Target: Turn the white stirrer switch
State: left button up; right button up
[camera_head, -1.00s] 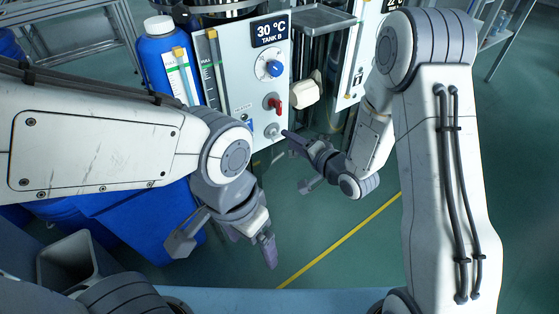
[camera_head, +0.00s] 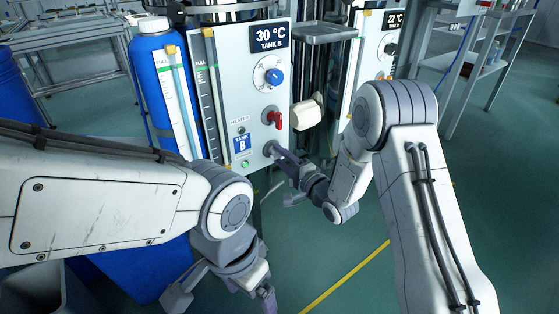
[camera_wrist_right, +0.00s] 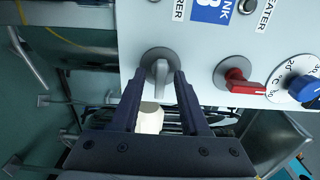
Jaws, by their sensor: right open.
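My right gripper (camera_head: 281,160) is at the panel front and partly hides the switch. In the right wrist view the two dark fingers of this gripper (camera_wrist_right: 158,84) are apart, one on each side of the bar; contact is not clear. My left gripper (camera_head: 222,296) hangs low at the bottom edge, fingers spread and empty, away from the panel.
A red switch (camera_head: 272,117) and a blue-white temperature dial (camera_head: 269,76) sit above the stirrer switch. A blue bottle (camera_head: 163,90) stands left of the panel. A second panel (camera_head: 380,50) marked 22 °C is behind my right arm.

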jog(key=shift+w+a, duration=0.3)
jog(key=shift+w, duration=0.15)
grip_shut()
